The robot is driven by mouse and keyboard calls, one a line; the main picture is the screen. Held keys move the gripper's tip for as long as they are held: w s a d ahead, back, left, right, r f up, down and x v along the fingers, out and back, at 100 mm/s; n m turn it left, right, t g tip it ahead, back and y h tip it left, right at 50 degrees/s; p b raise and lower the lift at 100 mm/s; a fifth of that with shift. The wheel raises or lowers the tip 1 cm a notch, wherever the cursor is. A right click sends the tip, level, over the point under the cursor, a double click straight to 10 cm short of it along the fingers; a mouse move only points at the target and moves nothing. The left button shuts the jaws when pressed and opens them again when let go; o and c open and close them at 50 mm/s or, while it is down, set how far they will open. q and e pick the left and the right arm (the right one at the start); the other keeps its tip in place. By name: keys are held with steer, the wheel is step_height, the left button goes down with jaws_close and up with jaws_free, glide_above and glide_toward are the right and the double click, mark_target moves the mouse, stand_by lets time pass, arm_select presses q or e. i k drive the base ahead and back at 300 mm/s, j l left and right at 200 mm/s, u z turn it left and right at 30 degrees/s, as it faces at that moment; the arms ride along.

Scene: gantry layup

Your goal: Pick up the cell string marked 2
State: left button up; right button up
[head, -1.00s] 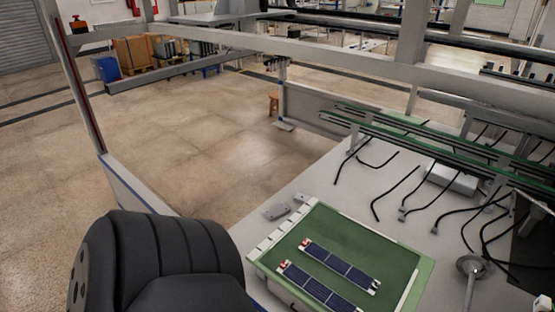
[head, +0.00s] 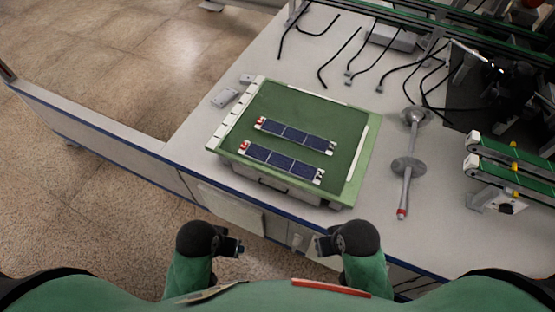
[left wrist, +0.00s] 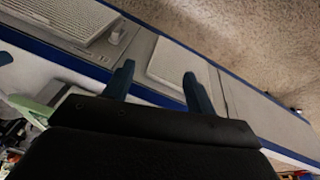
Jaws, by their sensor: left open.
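Two dark blue cell strings with red and white ends lie side by side on a green mat (head: 262,97) on the tray. The far string (head: 295,135) and the near string (head: 281,164) are apart. Their number marks are too small to read, so I cannot tell which is 2. My left gripper (head: 241,247) is below the tray's near edge in the head view, away from both strings. In the left wrist view its two fingers (left wrist: 159,72) are apart and empty, facing the bench side. My right gripper (head: 319,245) is beside it; its jaw state is unclear.
The tray stands on a pale bench (head: 235,205) with a blue edge. Two small grey blocks (head: 226,97) lie beyond its left corner. A metal stand with round discs (head: 407,166) is to its right, near a green belt unit (head: 512,160). Black cables lie behind.

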mark_target(297, 168)
steer(key=z, duration=0.65)
steer(key=j+z, duration=0.35)
steer(key=k+j+z, duration=0.1)
steer(key=j+z, duration=0.2)
steer(key=j, duration=0.15)
steer(key=k+j+z, duration=0.15)
steer(key=j+z, duration=0.2)
steer(key=k+j+z, duration=0.15)
steer(key=j+z, duration=0.2)
steer(key=k+j, duration=0.2)
steer(key=j, duration=0.2)
steer(key=k+j, duration=0.25)
steer(key=j, duration=0.15)
